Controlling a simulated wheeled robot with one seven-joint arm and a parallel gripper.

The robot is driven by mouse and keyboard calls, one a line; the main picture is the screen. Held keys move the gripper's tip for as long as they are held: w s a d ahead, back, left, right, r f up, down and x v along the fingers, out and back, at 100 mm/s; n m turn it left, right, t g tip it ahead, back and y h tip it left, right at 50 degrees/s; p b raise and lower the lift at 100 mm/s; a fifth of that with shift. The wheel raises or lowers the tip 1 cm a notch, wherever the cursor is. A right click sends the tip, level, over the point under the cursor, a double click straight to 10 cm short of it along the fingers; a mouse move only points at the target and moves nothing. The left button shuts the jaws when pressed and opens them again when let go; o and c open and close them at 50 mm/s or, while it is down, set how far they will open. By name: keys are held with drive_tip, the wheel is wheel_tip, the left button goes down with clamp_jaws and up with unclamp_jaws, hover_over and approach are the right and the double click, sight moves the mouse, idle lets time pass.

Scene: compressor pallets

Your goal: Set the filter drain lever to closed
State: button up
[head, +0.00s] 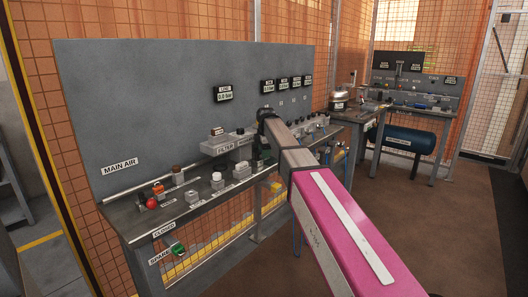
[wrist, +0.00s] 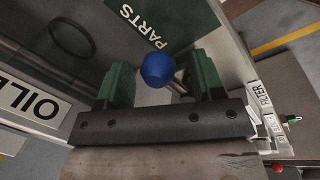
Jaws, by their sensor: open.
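My gripper (wrist: 161,66) is open in the wrist view, with its two green fingers on either side of a round blue knob (wrist: 157,70). I cannot tell whether the fingers touch the knob. In the head view my gripper (head: 262,156) is at the bench, right of the block labelled FILTER (head: 226,148), and the arm partly hides it. The FILTER label also shows at the right of the wrist view (wrist: 263,94). I cannot make out for certain which part is the filter drain lever, or its position.
A grey bench (head: 140,222) with an upright panel (head: 180,90) carries several fittings, including a red knob (head: 152,203). A green handle (head: 178,249) is at the front near a CLOSED label (head: 164,231). A second bench (head: 425,100) with a dark blue tank (head: 405,138) stands behind right.

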drive_tip(key=c, duration=0.9)
drive_tip(key=shift+m, duration=0.3)
drive_tip(key=m, duration=0.1)
drive_tip(key=s+m, duration=0.1)
drive_tip(key=m, duration=0.1)
drive_tip(key=shift+s+d+m+h, duration=0.15)
drive_tip(key=shift+d+m+h, duration=0.15)
drive_tip(key=shift+d, duration=0.1)
drive_tip(key=m, duration=0.1)
drive_tip(key=s+m, duration=0.1)
drive_tip(key=m, duration=0.2)
drive_tip(key=shift+s+d+m+h, duration=0.25)
drive_tip(key=shift+s+m+h, duration=0.05)
drive_tip(key=shift+s+h, duration=0.1)
drive_tip(key=m, duration=0.1)
drive_tip(key=s+m, duration=0.1)
drive_tip(key=m, duration=0.2)
drive_tip(key=shift+s+a+g+h, duration=0.15)
drive_tip(key=shift+s+g+h, duration=0.15)
drive_tip(key=shift+h, duration=0.1)
drive_tip(key=shift+s+a+m+g, duration=0.15)
drive_tip(key=shift+s+m, duration=0.1)
drive_tip(key=shift+m, duration=0.6)
drive_tip(key=shift+s+a+m+g, duration=0.1)
drive_tip(key=shift+s+m, duration=0.1)
drive_tip(key=shift+m, duration=0.6)
drive_tip(key=shift+s+a+m+g, duration=0.15)
drive_tip(key=shift+s+m, duration=0.1)
drive_tip(key=shift+m, duration=0.6)
